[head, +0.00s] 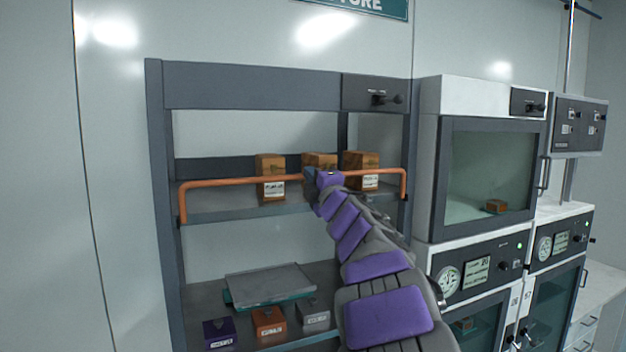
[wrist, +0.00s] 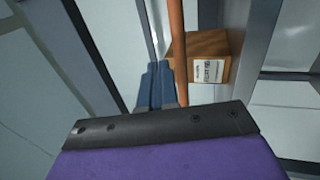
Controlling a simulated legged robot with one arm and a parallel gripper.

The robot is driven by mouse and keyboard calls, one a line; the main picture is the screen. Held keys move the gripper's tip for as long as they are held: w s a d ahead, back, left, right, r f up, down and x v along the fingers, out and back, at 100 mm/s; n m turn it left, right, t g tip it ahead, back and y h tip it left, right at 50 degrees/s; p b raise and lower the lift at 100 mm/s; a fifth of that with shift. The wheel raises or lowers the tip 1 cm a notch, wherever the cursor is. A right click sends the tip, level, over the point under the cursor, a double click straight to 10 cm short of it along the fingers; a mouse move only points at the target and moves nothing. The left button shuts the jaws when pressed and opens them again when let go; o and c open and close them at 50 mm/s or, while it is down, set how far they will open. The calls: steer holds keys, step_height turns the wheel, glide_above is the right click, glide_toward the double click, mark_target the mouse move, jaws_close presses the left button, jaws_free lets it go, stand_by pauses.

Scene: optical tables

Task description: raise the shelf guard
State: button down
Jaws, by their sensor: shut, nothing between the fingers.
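The shelf guard (head: 235,182) is an orange bar with bent-down ends, spanning the front of the upper shelf (head: 235,212) in the head view. It stands above the shelf's front edge, in front of the boxes. My gripper (head: 311,177) is at the bar's middle and hides a short part of it. In the wrist view the guard (wrist: 177,45) runs up the picture just right of my shut, empty fingers (wrist: 157,85). The fingers lie alongside the bar; I cannot tell whether they touch it.
Brown boxes stand behind the guard, one at left (head: 270,170) and one at right (head: 361,165). A lower shelf holds a grey tray (head: 268,283) and small purple, orange and grey boxes. A glass-fronted cabinet (head: 485,180) stands close on the right. A plain wall is at left.

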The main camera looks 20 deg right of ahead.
steer(key=shift+s+d+r, duration=1.1)
steer(key=shift+s+d, duration=0.85)
steer(key=shift+s, duration=3.85)
steer(key=s+d+f+m+g+h+b, duration=0.15)
steer(key=s+f+m+g+b, duration=0.35)
steer(key=f, duration=0.8)
steer(key=s+d+f+m+g+h+b, duration=0.1)
steer(key=s+f+m+g+h+b, duration=0.35)
steer(key=f, duration=0.85)
steer(key=s+d+f+m+g+h+b, duration=0.1)
steer(key=s+f+m+g+b, duration=0.2)
steer(key=s+f+m, duration=0.7)
steer(key=s+a+f+g+y+b, duration=0.2)
steer(key=s+a+f+g, duration=0.3)
steer(key=s+a+f, duration=0.3)
steer(key=s+a+f+g+y+b, duration=0.3)
steer(key=s+a+f, duration=0.6)
steer(key=s+f, duration=0.7)
step_height(320, 180, down, 4)
steer(key=g+b, duration=0.2)
steer(key=shift+s+a+g, duration=0.2)
steer(key=shift+s+g, duration=0.15)
steer(key=shift+s, duration=0.05)
